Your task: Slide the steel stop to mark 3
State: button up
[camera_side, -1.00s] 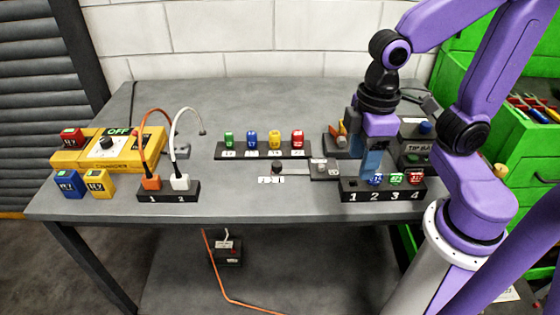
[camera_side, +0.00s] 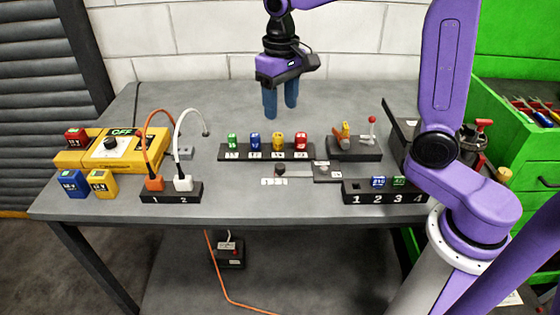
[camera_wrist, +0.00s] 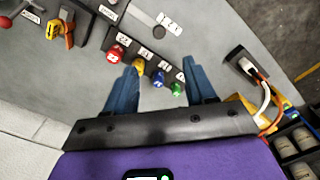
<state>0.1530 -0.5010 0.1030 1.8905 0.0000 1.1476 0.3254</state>
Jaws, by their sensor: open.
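The stop assembly lies on the table just in front of the row of coloured blocks. A dark round knob (camera_side: 280,169) sits near a small white label strip (camera_side: 273,181), with a grey block (camera_side: 327,172) to its right. The strip's marks are too small to read in the side view, so I cannot tell which mark the stop is at. The strip also shows at the top of the wrist view (camera_wrist: 169,22). My gripper (camera_side: 281,106) is open and empty, fingers down, above the table behind the coloured row. Its two blue fingers frame the wrist view (camera_wrist: 162,72).
A black rack (camera_side: 225,153) holds green, blue, yellow and red blocks between gripper and stop. A numbered holder (camera_side: 352,197) is front right, partly behind my arm. A lever box (camera_side: 352,152) stands back right. A cabled socket block (camera_side: 168,198) and yellow unit (camera_side: 72,160) are left.

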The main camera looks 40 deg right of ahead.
aim_at(280, 165)
jog(key=f, duration=1.7)
jog(key=shift+w+d+f, duration=0.1)
jog(key=shift+w+f, duration=0.1)
jog(key=shift+w, duration=0.05)
